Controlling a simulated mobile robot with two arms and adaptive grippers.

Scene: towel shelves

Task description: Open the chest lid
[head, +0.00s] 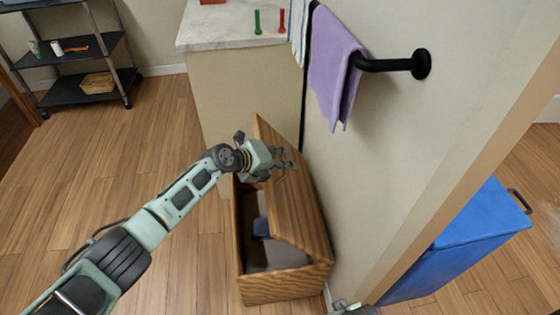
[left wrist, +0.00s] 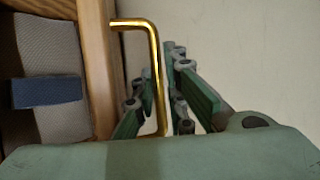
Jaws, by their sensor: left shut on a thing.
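The wooden chest (head: 285,288) stands on the floor against the wall. Its lid (head: 298,208) is raised and tilted toward the wall, leaving a gap on the left side that shows the inside. My left gripper (head: 287,160) is at the lid's upper edge. In the left wrist view its green fingers (left wrist: 158,98) are shut around the gold handle (left wrist: 154,60) on the lid. Grey cloth and a dark blue item (left wrist: 48,92) show inside the chest. A small part of my right gripper (head: 352,307) shows at the bottom edge; its fingers cannot be made out.
A purple towel (head: 335,65) hangs on a black wall bar (head: 395,64) above the chest. A counter (head: 245,95) stands behind the chest. A blue bin (head: 455,245) is beyond the wall at right. A black shelf (head: 75,55) is far left. Floor left of the chest is clear.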

